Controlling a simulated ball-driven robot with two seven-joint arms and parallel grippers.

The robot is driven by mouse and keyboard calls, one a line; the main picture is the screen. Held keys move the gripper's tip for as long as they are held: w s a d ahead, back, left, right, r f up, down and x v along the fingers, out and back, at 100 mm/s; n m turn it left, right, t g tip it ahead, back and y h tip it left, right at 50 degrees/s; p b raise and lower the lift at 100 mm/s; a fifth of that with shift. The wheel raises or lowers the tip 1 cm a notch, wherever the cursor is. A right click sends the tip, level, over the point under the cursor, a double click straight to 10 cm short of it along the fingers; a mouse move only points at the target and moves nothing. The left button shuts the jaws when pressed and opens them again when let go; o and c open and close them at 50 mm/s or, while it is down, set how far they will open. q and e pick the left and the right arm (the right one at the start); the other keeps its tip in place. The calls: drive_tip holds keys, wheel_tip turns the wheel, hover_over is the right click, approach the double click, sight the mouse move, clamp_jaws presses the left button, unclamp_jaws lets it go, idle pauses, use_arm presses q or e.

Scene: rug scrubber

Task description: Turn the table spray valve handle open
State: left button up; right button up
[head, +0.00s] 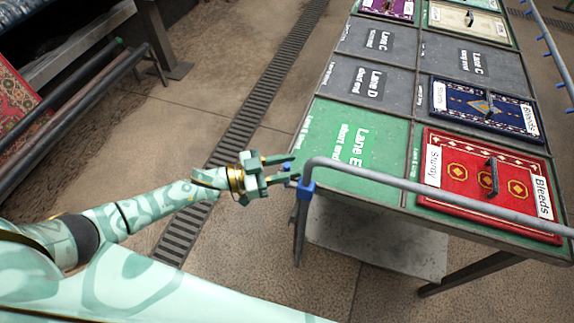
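A grey spray pipe (430,190) runs along the near edge of the table (410,145) and bends down at its left end. A blue fitting (306,190) sits on that bend, with small blue parts beside it. I cannot tell clearly which part is the valve handle. My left gripper (289,168) is just left of the fitting, its two fingers apart and pointing right at it. A small blue bit shows between or behind the fingertips; whether they touch it is unclear. My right gripper is out of view.
The table carries a red rug sample (465,180), a blue rug sample (465,104) and green and grey lane panels. A second pipe with blue nozzles (548,40) runs along the far right. A floor drain grate (240,130) and bare floor lie left of the table.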

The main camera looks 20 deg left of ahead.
use_arm(q)
drive_tip(key=shift+w+d, duration=0.1)
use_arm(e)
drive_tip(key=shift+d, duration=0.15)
use_arm(q)
clamp_jaws()
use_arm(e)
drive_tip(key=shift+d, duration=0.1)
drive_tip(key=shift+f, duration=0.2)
